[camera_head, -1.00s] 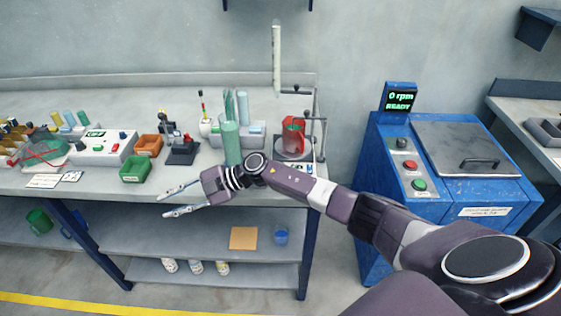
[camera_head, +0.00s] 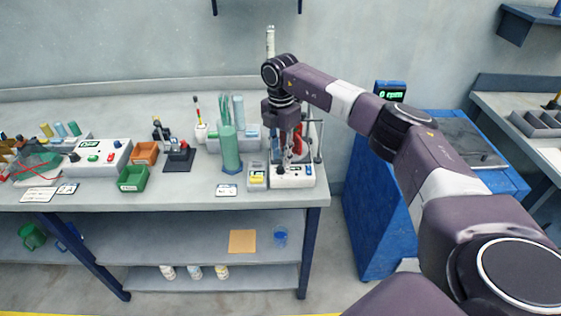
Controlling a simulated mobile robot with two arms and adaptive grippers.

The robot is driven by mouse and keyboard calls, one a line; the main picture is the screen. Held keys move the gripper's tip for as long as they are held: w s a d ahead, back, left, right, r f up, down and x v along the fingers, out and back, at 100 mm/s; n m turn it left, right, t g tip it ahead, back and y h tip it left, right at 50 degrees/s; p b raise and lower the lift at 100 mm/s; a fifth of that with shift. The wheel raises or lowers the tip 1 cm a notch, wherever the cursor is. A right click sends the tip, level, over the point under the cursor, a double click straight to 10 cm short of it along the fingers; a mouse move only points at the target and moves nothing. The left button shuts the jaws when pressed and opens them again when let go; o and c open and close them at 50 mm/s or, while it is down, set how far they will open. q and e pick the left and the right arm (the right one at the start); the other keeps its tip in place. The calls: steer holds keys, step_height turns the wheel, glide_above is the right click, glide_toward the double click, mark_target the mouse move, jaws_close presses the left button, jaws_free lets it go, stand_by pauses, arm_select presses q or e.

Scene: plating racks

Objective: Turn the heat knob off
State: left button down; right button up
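A hot plate with a white front panel (camera_head: 292,181) stands at the right end of the bench. Small controls show on the panel, including a dark knob (camera_head: 281,171) at its left; I cannot read which one is the heat knob. A red vessel (camera_head: 301,140) stands on the plate, partly hidden by my gripper. My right gripper (camera_head: 287,163) points down in front of the vessel, its fingertips just above the panel and close to the dark knob. I cannot tell whether they touch it or how far apart the fingers are. My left gripper is not in view.
A small yellow-grey device (camera_head: 257,178) sits left of the hot plate. A tall green cylinder (camera_head: 231,150) stands further left, beyond it a green bin (camera_head: 133,179) and a white control box (camera_head: 101,158). A blue machine (camera_head: 380,210) stands right of the bench.

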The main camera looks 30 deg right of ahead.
mark_target(280, 166)
step_height(280, 166, down, 2)
steer(key=shift+f+p, duration=0.25)
steer(key=shift+p, duration=0.05)
steer(key=shift+f, duration=0.65)
jaws_close()
